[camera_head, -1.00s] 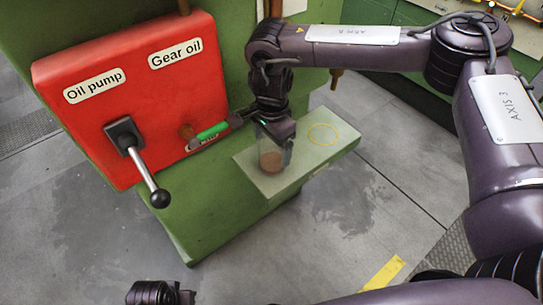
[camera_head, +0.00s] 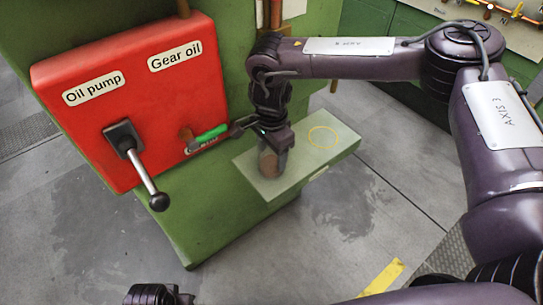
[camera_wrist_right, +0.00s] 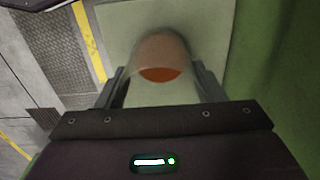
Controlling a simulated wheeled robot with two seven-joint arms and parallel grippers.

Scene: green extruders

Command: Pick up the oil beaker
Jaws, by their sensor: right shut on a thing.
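The oil beaker (camera_head: 268,162) is a clear vessel with reddish-brown oil in it. It is upright at the pale green shelf (camera_head: 252,180) of the green machine. I cannot tell whether its base touches the shelf. My right gripper (camera_head: 272,150) is shut on the beaker from above and partly hides it. In the right wrist view the beaker (camera_wrist_right: 160,62) sits between the two fingers of the right gripper (camera_wrist_right: 160,85). My left gripper is not in view; a dark part of me shows at the bottom left of the head view.
A yellow ring (camera_head: 322,137) marks a clear spot on the shelf, right of the beaker. A red panel (camera_head: 95,125) carries a black-knobbed lever (camera_head: 145,175) and a green-handled valve (camera_head: 211,134), which is close to my right gripper.

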